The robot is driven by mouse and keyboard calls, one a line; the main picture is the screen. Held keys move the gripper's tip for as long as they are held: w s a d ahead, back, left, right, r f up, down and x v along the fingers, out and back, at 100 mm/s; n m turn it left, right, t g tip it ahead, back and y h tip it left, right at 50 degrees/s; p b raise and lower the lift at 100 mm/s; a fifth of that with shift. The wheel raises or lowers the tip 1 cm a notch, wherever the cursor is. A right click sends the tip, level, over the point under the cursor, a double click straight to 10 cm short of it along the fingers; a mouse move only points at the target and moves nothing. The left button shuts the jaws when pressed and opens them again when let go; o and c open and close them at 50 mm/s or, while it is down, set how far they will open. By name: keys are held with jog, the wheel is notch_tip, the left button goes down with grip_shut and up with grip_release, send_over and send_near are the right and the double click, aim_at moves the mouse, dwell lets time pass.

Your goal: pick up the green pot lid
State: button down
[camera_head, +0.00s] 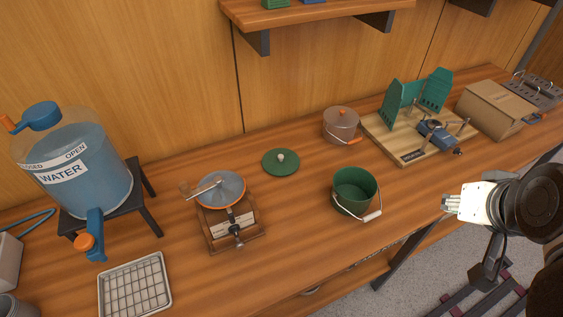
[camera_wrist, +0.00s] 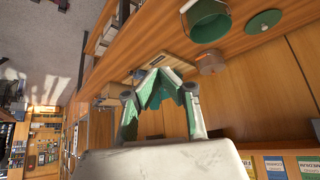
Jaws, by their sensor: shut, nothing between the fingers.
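The green pot (camera_head: 355,188), open at the top with a wire handle and white grip, stands to the lid's right and nearer the front. My gripper (camera_head: 448,203) is at the right, over the counter's front edge, well away from the lid. It is shut and empty. In the wrist view my gripper (camera_wrist: 164,80) points toward the counter, and the lid is off to its right.
A lidded pot with an orange handle (camera_head: 341,125) stands behind the green pot. A grinder (camera_head: 232,232) stands left of the lid. A wooden board with green panels (camera_head: 405,150), a box (camera_head: 492,110), a water tank (camera_head: 75,165) and a wire tray (camera_head: 135,287) surround them. A shelf (camera_head: 300,12) hangs above.

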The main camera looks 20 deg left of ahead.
jog(key=shift+c, duration=0.5)
grip_release()
